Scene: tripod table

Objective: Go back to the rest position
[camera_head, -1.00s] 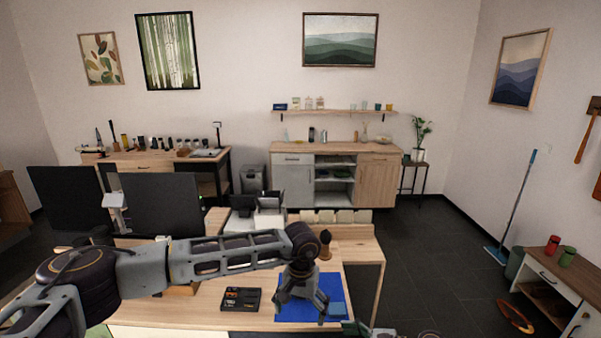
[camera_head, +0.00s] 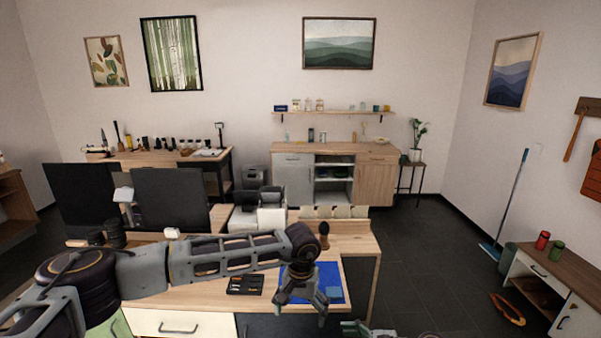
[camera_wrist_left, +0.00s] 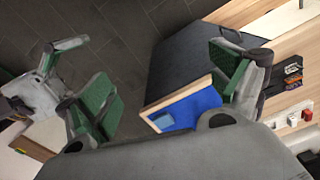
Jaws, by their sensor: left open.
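My left gripper (camera_head: 302,298) is open and empty. It points down in front of the blue mat (camera_head: 329,270) at the right end of the wooden desk, and hides part of the mat. In the left wrist view its two green-padded fingers (camera_wrist_left: 165,85) stand wide apart, with the blue mat (camera_wrist_left: 196,104) seen beyond them. My left arm reaches across the head view from the left. A small part of my right gripper (camera_head: 364,329) shows at the bottom edge of the head view; its jaw state cannot be told.
The wooden desk (camera_head: 195,296) has a drawer front below it. A dark tray of small items (camera_head: 245,284) and a dark-knobbed stand (camera_head: 323,235) are on it. Dark monitors (camera_head: 168,198) stand at left. A low cabinet (camera_head: 565,278) is at right; dark floor (camera_head: 430,260) between is clear.

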